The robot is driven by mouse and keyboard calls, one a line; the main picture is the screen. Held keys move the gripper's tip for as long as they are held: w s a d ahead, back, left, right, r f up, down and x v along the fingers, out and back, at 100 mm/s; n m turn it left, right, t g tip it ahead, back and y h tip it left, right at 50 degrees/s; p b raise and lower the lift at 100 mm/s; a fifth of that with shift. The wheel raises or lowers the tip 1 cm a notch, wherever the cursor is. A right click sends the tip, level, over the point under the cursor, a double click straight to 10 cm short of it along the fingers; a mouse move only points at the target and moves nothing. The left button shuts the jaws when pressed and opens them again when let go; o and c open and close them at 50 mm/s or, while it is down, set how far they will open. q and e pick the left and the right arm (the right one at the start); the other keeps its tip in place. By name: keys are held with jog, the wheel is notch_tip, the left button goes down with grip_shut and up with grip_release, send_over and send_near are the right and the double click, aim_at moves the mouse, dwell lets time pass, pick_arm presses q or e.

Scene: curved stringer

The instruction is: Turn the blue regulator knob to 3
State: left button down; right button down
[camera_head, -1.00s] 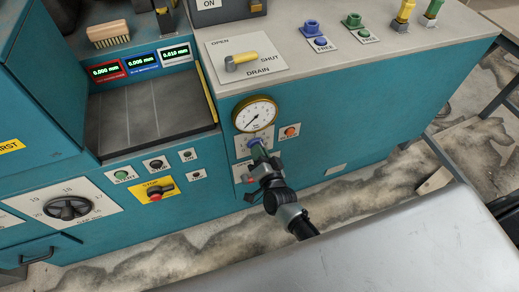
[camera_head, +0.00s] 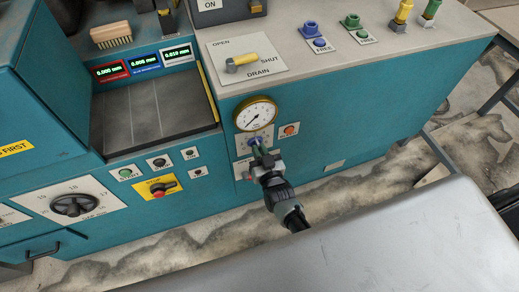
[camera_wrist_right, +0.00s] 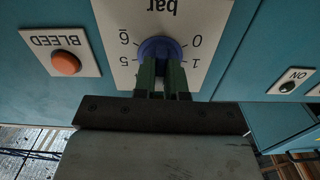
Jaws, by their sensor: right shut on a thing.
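The blue regulator knob (camera_head: 253,141) is on a white plate on the teal front panel, just below a round brass-rimmed gauge (camera_head: 255,114). In the right wrist view the blue knob (camera_wrist_right: 160,46) sits at the middle of its scale plate, seen upside down. The marks 0, 1, 5 and 6 and the word "bar" show; the other marks and any pointer are hidden. My right gripper (camera_head: 260,151) is shut on the knob, its fingers (camera_wrist_right: 161,72) on either side of it. My left gripper is not in view.
An orange BLEED button (camera_wrist_right: 65,63) is beside the knob's plate; it also shows in the head view (camera_head: 290,130). A yellow-handled drain lever (camera_head: 242,62) is on the top above. A grey surface (camera_head: 400,245) fills the front right.

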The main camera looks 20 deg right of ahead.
jog(key=shift+s+f+n, duration=0.1)
jog(key=shift+n, duration=0.2)
dwell(0.4)
jog(key=c, duration=1.2)
grip_release()
jog(key=s, duration=1)
jog(key=shift+s+d, duration=0.15)
jog(key=shift+s, duration=0.2)
